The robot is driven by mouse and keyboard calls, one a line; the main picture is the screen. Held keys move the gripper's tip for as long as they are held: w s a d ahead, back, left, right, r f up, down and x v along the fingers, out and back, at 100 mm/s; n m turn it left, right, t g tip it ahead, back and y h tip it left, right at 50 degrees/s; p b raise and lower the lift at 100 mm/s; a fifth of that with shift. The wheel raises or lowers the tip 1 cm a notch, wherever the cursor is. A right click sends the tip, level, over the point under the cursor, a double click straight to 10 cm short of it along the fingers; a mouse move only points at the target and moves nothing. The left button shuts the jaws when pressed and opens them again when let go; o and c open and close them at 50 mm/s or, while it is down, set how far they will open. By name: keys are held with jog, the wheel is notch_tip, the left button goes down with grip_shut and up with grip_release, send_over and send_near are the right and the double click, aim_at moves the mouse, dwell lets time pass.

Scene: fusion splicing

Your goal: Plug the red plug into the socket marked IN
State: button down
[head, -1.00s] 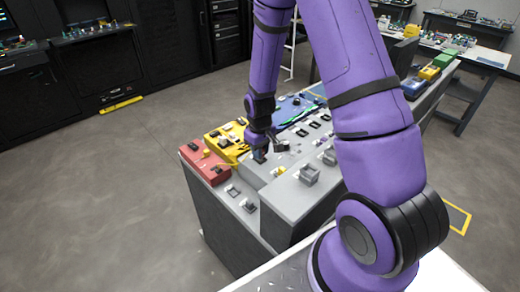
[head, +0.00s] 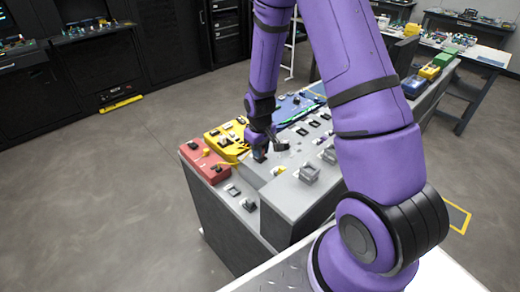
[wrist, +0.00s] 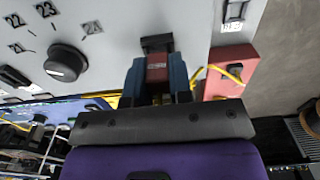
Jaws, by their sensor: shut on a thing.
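In the wrist view, my gripper (wrist: 157,82) is shut on the red plug (wrist: 157,68), which sits between its two blue fingers. A black piece (wrist: 157,43) lies at the plug's far end, against the grey panel. I cannot tell whether it is a socket or part of the plug, or whether they are joined. In the head view, my gripper (head: 267,152) is low over the grey console (head: 258,180), and the plug is hidden there. I cannot read an IN mark in either view.
A red box (head: 205,162), a yellow box (head: 226,138) and a blue box (head: 298,106) line the console's far side. A yellow cable (wrist: 222,70) runs beside the gripper. A black knob (wrist: 66,63) and numbered labels are on the panel. Raised grey blocks (head: 309,174) stand to the right.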

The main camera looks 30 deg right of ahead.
jog(key=shift+f, duration=0.45)
jog(key=c, duration=0.9)
grip_release()
jog(key=shift+c, duration=0.2)
jog(key=shift+r, duration=0.1)
notch_tip(320, 180, up, 11)
jog(key=shift+f, duration=0.2)
